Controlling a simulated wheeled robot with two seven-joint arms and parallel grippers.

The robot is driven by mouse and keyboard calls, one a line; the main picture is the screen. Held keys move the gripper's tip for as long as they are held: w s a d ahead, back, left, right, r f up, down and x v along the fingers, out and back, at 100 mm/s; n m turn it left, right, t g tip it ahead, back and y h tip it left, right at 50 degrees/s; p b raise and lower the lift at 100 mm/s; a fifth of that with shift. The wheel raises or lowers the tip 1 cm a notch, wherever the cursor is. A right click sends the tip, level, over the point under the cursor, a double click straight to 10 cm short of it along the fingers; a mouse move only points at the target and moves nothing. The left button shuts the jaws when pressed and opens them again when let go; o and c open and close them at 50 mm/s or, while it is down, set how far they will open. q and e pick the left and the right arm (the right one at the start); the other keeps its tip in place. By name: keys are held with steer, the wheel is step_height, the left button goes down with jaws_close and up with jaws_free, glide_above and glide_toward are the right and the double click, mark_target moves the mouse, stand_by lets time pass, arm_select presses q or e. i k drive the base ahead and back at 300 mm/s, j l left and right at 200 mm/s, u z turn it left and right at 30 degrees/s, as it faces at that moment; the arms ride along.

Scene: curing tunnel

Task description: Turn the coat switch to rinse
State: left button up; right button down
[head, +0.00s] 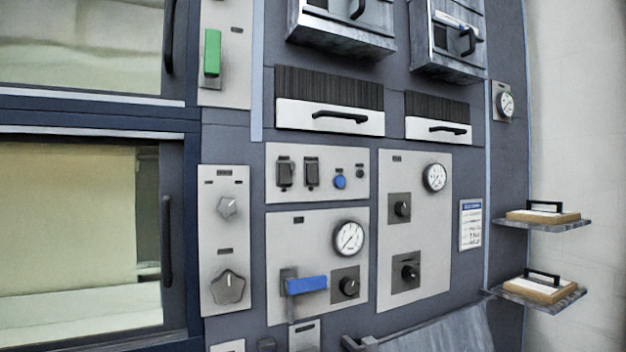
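No label is legible, so I cannot tell which control is the coat switch or where it points. Candidates on the grey panels are a small grey pointer knob (228,207), a larger star-shaped knob (228,287) below it, and black rotary knobs: an upper right one (402,208), a lower right one (409,272) and one (348,285) beside a blue lever. Two black rocker-like switches, a left one (285,172) and a right one (312,172), sit near a blue button (340,182). Neither gripper shows in the head view.
The blue lever handle (306,286) and green handle (212,52) stick out from the panels. Large windowed doors (168,240) fill the left. Drawers with black handles (340,116) sit above. Two shelves (545,224) jut out right. A slanted grey surface (450,332) projects at the bottom.

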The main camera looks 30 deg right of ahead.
mark_target(409, 273)
steer(key=z, duration=1.65)
